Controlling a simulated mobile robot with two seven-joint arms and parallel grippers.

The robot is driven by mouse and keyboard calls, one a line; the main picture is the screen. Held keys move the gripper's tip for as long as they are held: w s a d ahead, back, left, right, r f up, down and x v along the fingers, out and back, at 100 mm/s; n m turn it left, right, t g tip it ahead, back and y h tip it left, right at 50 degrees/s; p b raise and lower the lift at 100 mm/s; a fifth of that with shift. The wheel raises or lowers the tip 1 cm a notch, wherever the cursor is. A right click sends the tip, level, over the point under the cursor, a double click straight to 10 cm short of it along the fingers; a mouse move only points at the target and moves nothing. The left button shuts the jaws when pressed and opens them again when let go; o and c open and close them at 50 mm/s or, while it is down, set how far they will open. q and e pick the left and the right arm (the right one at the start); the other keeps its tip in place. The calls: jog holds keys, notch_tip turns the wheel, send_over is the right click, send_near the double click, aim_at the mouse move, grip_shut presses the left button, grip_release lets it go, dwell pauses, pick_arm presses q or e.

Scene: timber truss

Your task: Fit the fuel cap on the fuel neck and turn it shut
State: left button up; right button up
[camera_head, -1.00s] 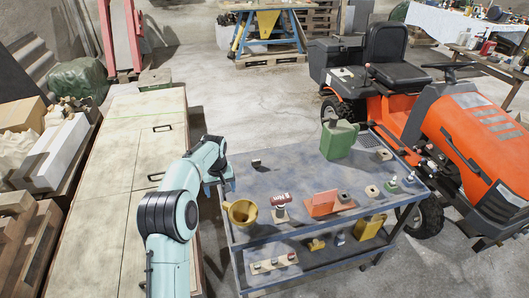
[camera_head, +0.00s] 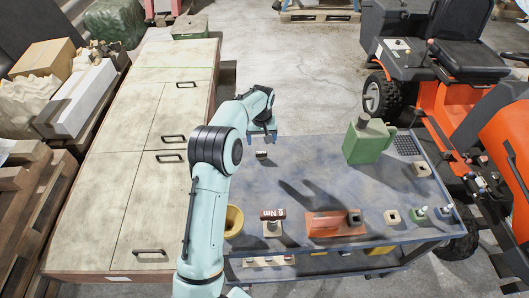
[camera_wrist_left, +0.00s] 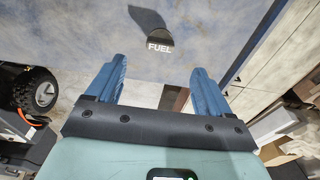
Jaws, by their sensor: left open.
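The fuel cap (camera_head: 261,155) is a small dark piece lying on the blue-grey top of the trolley, near its far left corner. In the left wrist view the cap (camera_wrist_left: 159,40) shows the word FUEL, ahead of the fingertips and between their lines. My left gripper (camera_head: 262,132) is open and empty, just beyond the cap in the head view; its two blue fingers (camera_wrist_left: 160,75) do not touch the cap. A small block with a dark top (camera_head: 397,46) on the tractor's rear may be the fuel neck; I cannot tell. My right gripper is not in view.
The trolley top (camera_head: 310,165) also holds a green canister (camera_head: 366,141), a yellow funnel (camera_head: 234,220), a red-brown block (camera_head: 323,224) and several small fittings. A long wooden cabinet (camera_head: 150,100) stands left. The orange tractor (camera_head: 508,135) stands right. The trolley's middle is largely clear.

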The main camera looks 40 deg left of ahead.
pick_arm(q)
send_over(261, 152)
jog(key=f, duration=0.4)
jog(key=shift+s+d+f, duration=0.35)
jog(key=shift+d, duration=0.05)
jog(key=shift+w+f, duration=0.15)
jog(key=shift+f, duration=0.35)
jog(key=f, duration=0.3)
jog(key=f+p, duration=0.1)
jog(key=f, duration=0.1)
jog(key=shift+w+a, duration=0.35)
jog(key=shift+s, duration=0.1)
jog(key=shift+c, duration=0.6)
jog(key=c, duration=1)
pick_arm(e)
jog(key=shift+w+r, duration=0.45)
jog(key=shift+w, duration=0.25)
